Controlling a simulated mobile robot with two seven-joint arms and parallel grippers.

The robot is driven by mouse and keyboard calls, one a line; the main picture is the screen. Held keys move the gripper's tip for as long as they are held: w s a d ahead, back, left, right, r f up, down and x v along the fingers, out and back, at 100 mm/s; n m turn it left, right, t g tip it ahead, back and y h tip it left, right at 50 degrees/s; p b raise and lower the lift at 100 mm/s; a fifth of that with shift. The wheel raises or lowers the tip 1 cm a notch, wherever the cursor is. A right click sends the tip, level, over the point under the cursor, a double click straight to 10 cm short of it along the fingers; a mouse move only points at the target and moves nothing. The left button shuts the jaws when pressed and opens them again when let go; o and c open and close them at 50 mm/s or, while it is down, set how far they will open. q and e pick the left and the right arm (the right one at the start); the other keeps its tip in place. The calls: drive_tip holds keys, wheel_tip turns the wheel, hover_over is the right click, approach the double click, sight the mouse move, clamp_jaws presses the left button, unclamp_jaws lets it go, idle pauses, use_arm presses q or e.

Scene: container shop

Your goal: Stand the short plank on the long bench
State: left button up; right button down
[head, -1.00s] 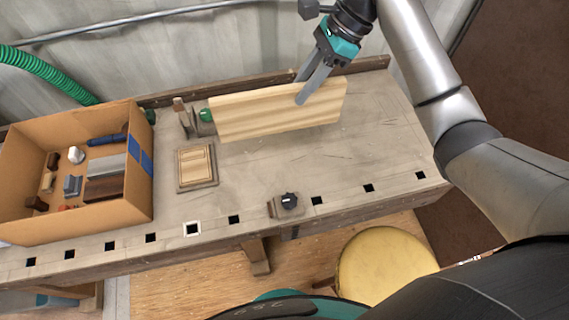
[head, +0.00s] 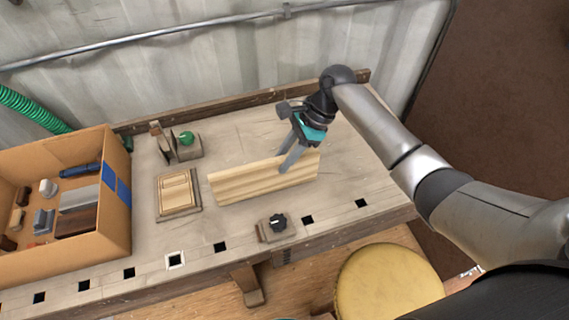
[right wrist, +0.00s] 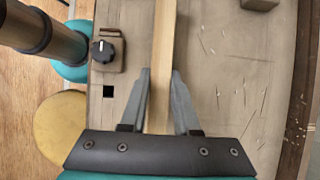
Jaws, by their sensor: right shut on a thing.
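The short plank (head: 255,182) is pale striped wood. It is on its long edge, its broad face toward me, low over the middle of the long bench (head: 235,138); I cannot tell whether its lower edge touches the top. My right gripper (head: 286,169) is shut on the plank's upper edge, right of its middle. In the right wrist view the two fingers (right wrist: 161,80) sit either side of the plank (right wrist: 163,40), which runs straight away between them. My left gripper is not in view.
A cardboard box (head: 118,212) of tools stands on the left. A framed wooden block (head: 178,193) lies left of the plank. A green-knobbed fixture (head: 187,138) is behind it. A black-knobbed block (head: 277,222) is in front, near square holes. A yellow stool (head: 388,285) stands before the bench.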

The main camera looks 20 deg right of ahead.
wheel_tip(320, 180, down, 2)
drive_tip(key=shift+f, duration=0.1)
drive_tip(key=c, duration=0.6)
unclamp_jaws()
drive_tip(key=shift+c, duration=0.2)
drive_tip(key=p+v, duration=0.2)
drive_tip(key=v, duration=1)
